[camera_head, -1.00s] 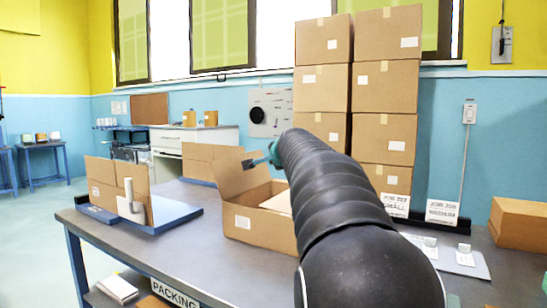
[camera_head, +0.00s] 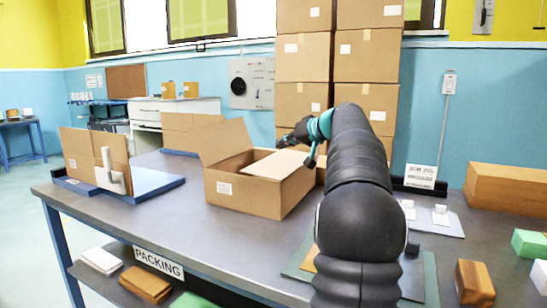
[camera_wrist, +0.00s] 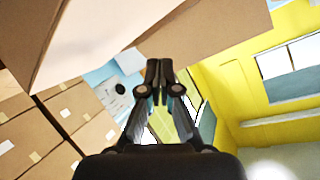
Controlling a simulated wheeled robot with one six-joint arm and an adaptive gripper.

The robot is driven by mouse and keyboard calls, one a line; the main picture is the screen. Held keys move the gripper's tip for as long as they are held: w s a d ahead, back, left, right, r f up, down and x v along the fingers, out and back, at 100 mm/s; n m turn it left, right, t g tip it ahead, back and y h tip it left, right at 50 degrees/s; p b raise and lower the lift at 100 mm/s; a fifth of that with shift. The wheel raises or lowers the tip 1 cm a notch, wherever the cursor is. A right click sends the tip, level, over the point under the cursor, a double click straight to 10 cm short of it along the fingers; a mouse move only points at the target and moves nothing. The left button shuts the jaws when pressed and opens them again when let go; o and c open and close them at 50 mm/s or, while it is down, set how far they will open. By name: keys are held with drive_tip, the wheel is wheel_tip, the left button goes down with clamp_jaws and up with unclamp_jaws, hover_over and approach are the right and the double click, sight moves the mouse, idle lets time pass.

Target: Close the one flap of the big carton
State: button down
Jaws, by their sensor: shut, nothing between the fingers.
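The big open carton (camera_head: 243,198) stands on the grey packing table, with a white label on its front. Its one raised flap (camera_head: 223,141) stands up and leans outward on the left side. A pale panel or sheet (camera_head: 272,164) lies across the right part of its opening. My gripper (camera_head: 283,143) is over the back right of the carton, to the right of the flap and apart from it, pointing left. In the wrist view its fingers (camera_wrist: 160,72) are together and empty. Cardboard (camera_wrist: 200,22) fills the top of that view, close by.
Tall stacked cartons (camera_head: 305,60) stand behind my arm. A smaller carton (camera_head: 90,152) with a white tool sits on a blue tray (camera_head: 155,190) at left. Small blocks (camera_head: 474,282) and a sign (camera_head: 421,175) are at right. The table front before the carton (camera_head: 190,225) is clear.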

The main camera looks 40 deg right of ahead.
drive_tip(key=s+d+n+y, duration=0.1)
drive_tip(key=n, duration=0.1)
drive_tip(key=s+d+n+y, duration=0.1)
drive_tip(key=n, duration=0.2)
drive_tip(key=s+d+r+n+t+y, duration=0.1)
drive_tip(key=s+n, duration=0.1)
drive_tip(key=shift+d+r+y, duration=0.1)
drive_tip(key=shift+y, duration=0.3)
drive_tip(key=s+n, duration=0.1)
drive_tip(key=n, duration=0.1)
hover_over(272, 160)
drive_tip(key=shift+s+d+f+y+p, duration=0.25)
drive_tip(key=shift+s+f+y+p, duration=0.1)
drive_tip(key=shift+f, duration=0.25)
wheel_tip(272, 160, down, 2)
drive_tip(key=shift+w+f, duration=0.15)
drive_tip(key=shift+f, duration=0.05)
drive_tip(key=shift+a+f, duration=0.1)
drive_tip(key=shift+f, duration=0.75)
drive_tip(key=shift+f+b, duration=0.1)
drive_tip(key=shift+b, duration=0.2)
drive_tip(key=f+b, duration=0.1)
drive_tip(key=b, duration=0.1)
drive_tip(key=shift+w+f+b, duration=0.1)
drive_tip(key=shift+f+b, duration=0.2)
